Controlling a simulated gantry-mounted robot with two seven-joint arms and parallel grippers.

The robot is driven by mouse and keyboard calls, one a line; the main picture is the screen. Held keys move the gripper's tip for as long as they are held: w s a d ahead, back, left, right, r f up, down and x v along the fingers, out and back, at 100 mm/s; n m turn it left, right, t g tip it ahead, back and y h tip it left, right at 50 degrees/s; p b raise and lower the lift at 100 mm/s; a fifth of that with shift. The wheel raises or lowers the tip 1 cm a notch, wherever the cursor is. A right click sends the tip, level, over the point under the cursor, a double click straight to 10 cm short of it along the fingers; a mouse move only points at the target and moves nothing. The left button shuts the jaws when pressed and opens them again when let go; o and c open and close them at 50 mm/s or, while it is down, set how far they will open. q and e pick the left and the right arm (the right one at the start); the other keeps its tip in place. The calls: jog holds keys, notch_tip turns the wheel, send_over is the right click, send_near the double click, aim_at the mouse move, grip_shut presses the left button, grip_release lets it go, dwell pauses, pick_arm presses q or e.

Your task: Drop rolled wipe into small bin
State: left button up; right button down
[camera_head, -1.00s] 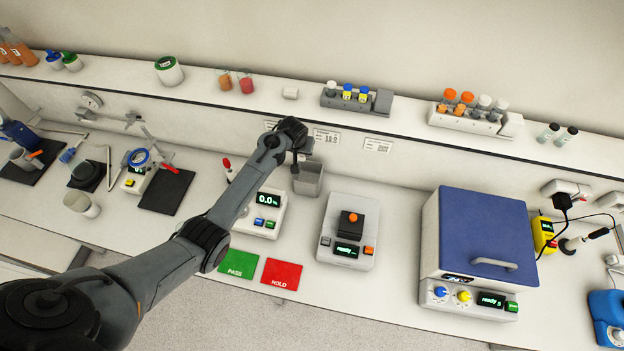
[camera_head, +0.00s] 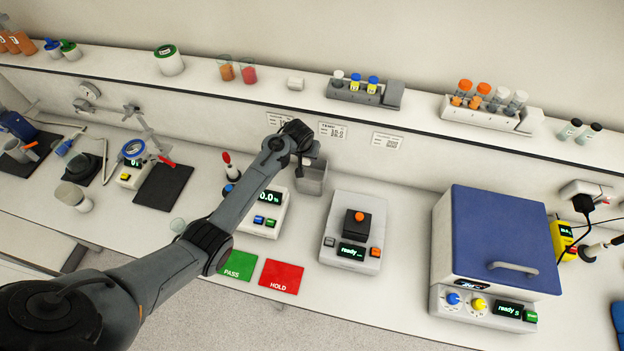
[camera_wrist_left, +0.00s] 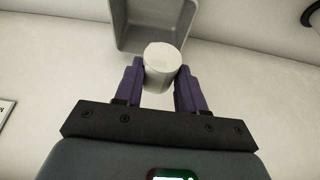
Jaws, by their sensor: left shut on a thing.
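The rolled wipe (camera_wrist_left: 160,68) is a short white cylinder in the left wrist view. My left gripper (camera_wrist_left: 159,72) is shut on it, with a purple finger on each side. The small bin (camera_wrist_left: 120,28) is a grey open box just beyond the wipe, and the wipe's top overlaps its near rim in the picture. The small bin (camera_head: 312,180) stands on the bench against the back wall in the head view. There my left arm reaches in from the left and ends beside the bin; its fingers and the wipe are hidden. My right gripper is not in view.
A balance (camera_head: 264,222) is close left of the bin, and a device with an orange knob (camera_head: 352,232) is to its right. Green PASS (camera_head: 238,266) and red HOLD (camera_head: 281,276) mats lie in front. A shelf (camera_head: 220,93) with jars and vial racks runs above. A blue-lidded machine (camera_head: 500,240) stands right.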

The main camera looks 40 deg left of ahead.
pick_arm(q)
jog(key=o, duration=1.1)
jog(key=v, duration=1.1)
